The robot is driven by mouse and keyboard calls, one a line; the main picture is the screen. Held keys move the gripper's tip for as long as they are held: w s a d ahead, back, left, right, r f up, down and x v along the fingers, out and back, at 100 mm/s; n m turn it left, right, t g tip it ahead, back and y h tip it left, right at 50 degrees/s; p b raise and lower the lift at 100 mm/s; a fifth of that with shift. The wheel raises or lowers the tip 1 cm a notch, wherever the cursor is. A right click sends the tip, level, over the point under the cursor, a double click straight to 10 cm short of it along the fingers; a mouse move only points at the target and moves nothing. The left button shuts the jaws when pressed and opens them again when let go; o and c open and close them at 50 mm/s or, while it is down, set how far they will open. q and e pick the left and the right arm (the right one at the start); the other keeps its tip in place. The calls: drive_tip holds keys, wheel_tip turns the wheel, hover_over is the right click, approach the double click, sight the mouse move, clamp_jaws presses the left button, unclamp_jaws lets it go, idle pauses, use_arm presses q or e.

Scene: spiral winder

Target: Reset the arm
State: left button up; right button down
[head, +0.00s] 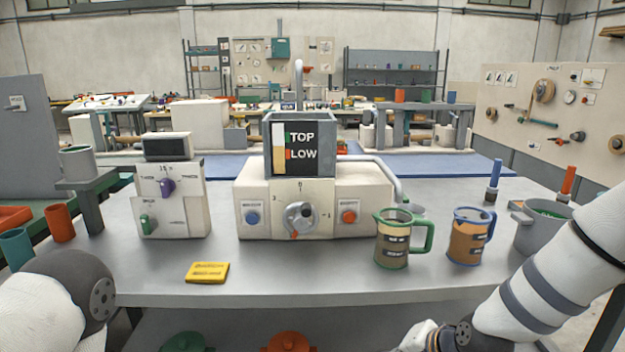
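My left arm shows only as a white and dark grey link at the lower left of the head view. My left gripper is out of the picture. My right arm, white with grey bands, comes in from the right and runs down to the bottom edge right of centre. Its lower end is cut off by the frame, and no gripper fingers show. Both arms are in front of the grey workbench (330,284). On the bench stands a cream machine (330,209) with a TOP/LOW panel (301,148), a dial (299,217), a blue button and an orange-red button.
A cream control box (173,214) stands left. A yellow pad (207,272) lies near the front edge. A green-handled jug (393,247) and blue-handled jug (466,244) stand right, beside a grey pot (538,238). Orange and teal cups are far left. The front centre is clear.

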drive_tip(key=s+f+n+g, duration=0.1)
drive_tip(key=s+f+g, duration=0.1)
drive_tip(key=s+f, duration=0.4)
drive_tip(key=s+d+f+n+g+h, duration=0.1)
drive_tip(key=s+d+f+n+g, duration=0.1)
drive_tip(key=s, duration=0.8)
drive_tip(key=s+d+f+n+g+h, duration=0.1)
drive_tip(key=s+d+f+n+g, duration=0.1)
drive_tip(key=s, duration=0.9)
drive_tip(key=s+d+f+n+g+h, duration=0.1)
drive_tip(key=s+d+f+n, duration=0.1)
drive_tip(key=s, duration=0.8)
drive_tip(key=shift+s+d+n+g, duration=0.2)
drive_tip(key=shift+s+n+g, duration=0.05)
drive_tip(key=shift+n+g, duration=0.15)
